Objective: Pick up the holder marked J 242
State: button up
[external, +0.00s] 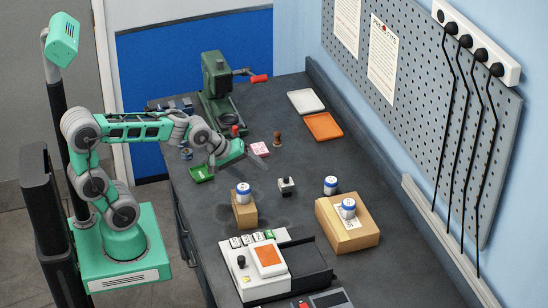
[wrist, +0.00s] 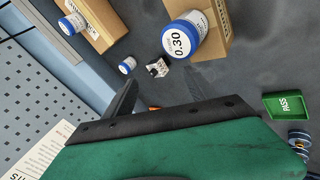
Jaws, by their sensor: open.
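A small black-and-white block (external: 287,186), which looks like a holder, stands on the dark bench between the cardboard boxes. It also shows in the wrist view (wrist: 158,67), with dark marks on its pale face that are too small to read. My gripper (external: 259,161) is over the bench, further back and left of the block in the external view. In the wrist view my gripper (wrist: 157,97) has its two dark fingers apart, with nothing held between them. The block lies beyond the fingertips, roughly in line with the gap.
A jar marked 0.30 (wrist: 180,42) stands on a small box (external: 246,215) near the block. Another jar (external: 348,208) is on a larger box (external: 350,237), with one more jar (external: 330,185) behind. A green PASS tray (external: 202,173) and a pink block (external: 260,149) are near my gripper.

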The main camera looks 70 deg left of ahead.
aim_at(283, 182)
jog(key=w+f+n+t+b, duration=0.1)
jog(key=w+n, duration=0.3)
jog(key=n, duration=0.2)
jog(key=w+a+f+n+t+b, duration=0.1)
jog(key=w+n+t+b, duration=0.1)
jog(key=w+n, duration=0.2)
jog(key=w+a+f+n+t+h+b, duration=0.1)
jog(key=w+n, duration=0.3)
jog(key=n, duration=0.5)
jog(key=shift+w+a+f+t+b, duration=0.2)
jog(key=shift+f+t+b, duration=0.1)
jog(key=shift+f+t, duration=0.2)
jog(key=shift+w+a+n, duration=0.1)
jog(key=shift+w+n, duration=0.2)
jog(key=shift+n, duration=0.5)
jog(key=shift+w+n, duration=0.1)
jog(key=shift+n, duration=0.2)
notch_tip(283, 182, down, 7)
jog(key=x, duration=0.3)
jog(key=shift+w+r, duration=0.1)
jog(key=shift+r, duration=0.1)
jog(key=shift+r, duration=0.1)
grip_shut()
jog(key=shift+t, duration=0.3)
